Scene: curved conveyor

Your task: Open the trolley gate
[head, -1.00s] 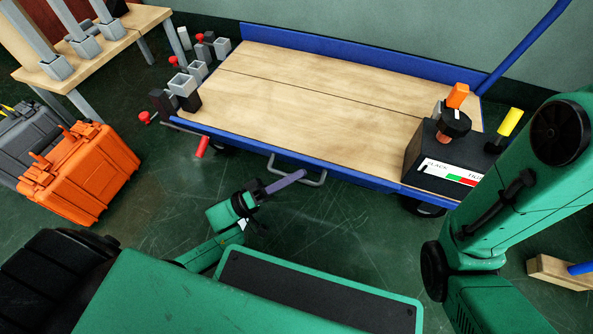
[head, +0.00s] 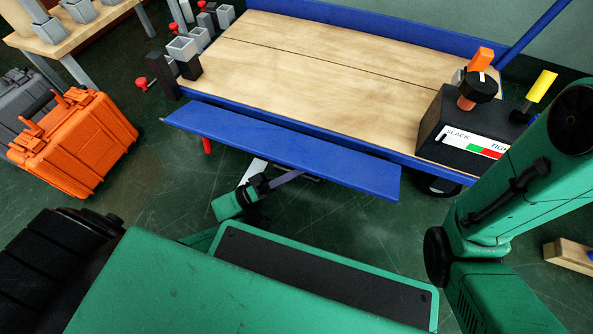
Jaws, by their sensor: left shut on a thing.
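The trolley has a wooden deck (head: 320,65) with blue edges. Its gate (head: 285,150), a long blue panel along the near side, is tilted outward with its broad face showing. A gap separates its upper edge from the deck edge at the left. My left gripper (head: 284,179) is low at the near side, just under the gate's lower edge. It is shut, apparently on the gate's grey handle, which the panel and fingers mostly hide. My right arm (head: 510,185) shows at the right; its gripper is out of view.
A black box (head: 450,115) with a slack-tight scale, an orange lever and a yellow-handled lever stands at the deck's right end. Clamps (head: 183,60) stand at the left end. Orange (head: 75,145) and grey cases sit on the floor at the left. Floor in front is partly clear.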

